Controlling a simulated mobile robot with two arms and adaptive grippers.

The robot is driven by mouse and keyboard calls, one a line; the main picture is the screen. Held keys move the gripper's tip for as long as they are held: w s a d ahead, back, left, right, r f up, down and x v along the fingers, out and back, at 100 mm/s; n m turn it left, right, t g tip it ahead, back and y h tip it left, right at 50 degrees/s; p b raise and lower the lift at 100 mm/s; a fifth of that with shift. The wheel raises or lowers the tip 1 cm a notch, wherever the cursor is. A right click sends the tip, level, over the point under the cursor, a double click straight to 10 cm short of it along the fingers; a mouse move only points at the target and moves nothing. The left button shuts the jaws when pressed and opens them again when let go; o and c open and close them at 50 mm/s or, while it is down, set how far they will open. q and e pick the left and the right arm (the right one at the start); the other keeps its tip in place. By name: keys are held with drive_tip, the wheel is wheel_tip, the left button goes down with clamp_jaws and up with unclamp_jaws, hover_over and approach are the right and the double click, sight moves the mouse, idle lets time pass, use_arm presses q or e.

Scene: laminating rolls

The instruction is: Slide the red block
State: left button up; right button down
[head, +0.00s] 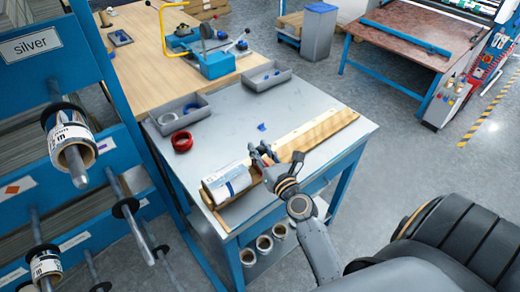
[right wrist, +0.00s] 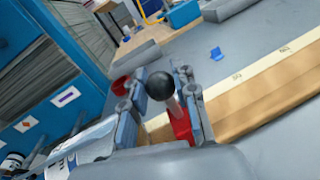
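The red block (right wrist: 182,124) shows in the right wrist view on the wooden measuring rail (right wrist: 262,98). It carries a short stem topped by a black ball knob (right wrist: 160,86). My right gripper (right wrist: 162,98) is open, with its fingers on either side of the knob and stem. I see no clear grip on them. In the head view my right gripper (head: 264,154) is over the rail (head: 318,136), near the roll with a white label (head: 228,182). The block is hidden there by the gripper. My left gripper is not in view.
The rail lies on a grey-topped table (head: 330,105). A red ring (head: 182,141), a blue scrap (head: 262,127) and grey trays (head: 266,78) are also on it. A blue rack with rolls (head: 72,150) stands at the left. Floor is clear to the table's right.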

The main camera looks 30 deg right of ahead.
drive_tip(key=shift+s+a+p, duration=0.15)
drive_tip(key=shift+a+p, duration=0.15)
drive_tip(key=shift+a, duration=1.7)
drive_tip(key=c, duration=1)
unclamp_jaws()
drive_tip(key=shift+d, duration=0.1)
drive_tip(key=shift+s, duration=0.15)
drive_tip(key=s, duration=0.3)
drive_tip(key=s+a, duration=0.1)
drive_tip(key=s, duration=0.6)
drive_tip(key=shift+s+a, duration=0.15)
drive_tip(key=shift+s, duration=0.7)
